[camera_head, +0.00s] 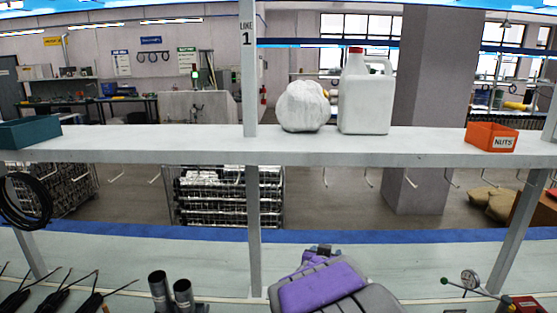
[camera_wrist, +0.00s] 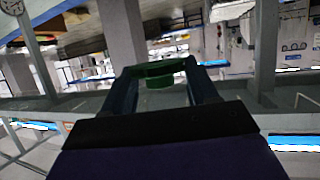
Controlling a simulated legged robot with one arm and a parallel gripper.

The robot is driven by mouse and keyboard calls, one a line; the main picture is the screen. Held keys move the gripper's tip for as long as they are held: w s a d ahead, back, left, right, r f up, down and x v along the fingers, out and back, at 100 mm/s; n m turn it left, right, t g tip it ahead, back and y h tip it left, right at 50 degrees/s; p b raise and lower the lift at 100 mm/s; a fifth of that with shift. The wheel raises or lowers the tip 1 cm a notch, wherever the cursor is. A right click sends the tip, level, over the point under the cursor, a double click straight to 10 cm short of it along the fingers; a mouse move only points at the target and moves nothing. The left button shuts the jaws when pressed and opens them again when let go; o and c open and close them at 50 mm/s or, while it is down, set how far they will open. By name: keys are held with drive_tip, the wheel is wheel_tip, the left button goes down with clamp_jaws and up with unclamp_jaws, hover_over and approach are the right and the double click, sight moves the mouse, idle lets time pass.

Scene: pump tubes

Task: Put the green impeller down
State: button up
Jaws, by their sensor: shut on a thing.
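The green impeller (camera_wrist: 158,76) shows in the wrist view between the fingertips of my gripper (camera_wrist: 160,84). The two dark fingers are shut on it, one at each side. It is a flat green piece with a rounder part below its top bar. It is held up in the air, with the room behind it. In the head view my purple and grey arm reaches over the workbench (camera_head: 400,260). There the arm hides the impeller, and I cannot make out the fingers.
Black tools with cables (camera_head: 60,298) lie at the far left. A white shelf (camera_head: 350,145) with a white jug (camera_head: 365,100) and an orange nuts bin (camera_head: 491,138) runs above.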

drive_tip(key=shift+s+d+r, duration=0.4)
drive_tip(key=shift+s+d, duration=0.05)
drive_tip(key=shift+d, duration=0.25)
drive_tip(key=shift+d+f, duration=0.25)
drive_tip(key=shift+f, duration=0.1)
drive_tip(key=w+f+n+y, duration=0.1)
drive_tip(key=f, duration=0.3)
drive_tip(key=f+n+y, duration=0.1)
drive_tip(key=f, duration=0.3)
drive_tip(key=w+f+n+y, duration=0.1)
drive_tip(key=f, duration=0.3)
drive_tip(key=shift+w+a+f+y, duration=0.15)
drive_tip(key=shift+w+y, duration=0.15)
drive_tip(key=shift+y, duration=0.1)
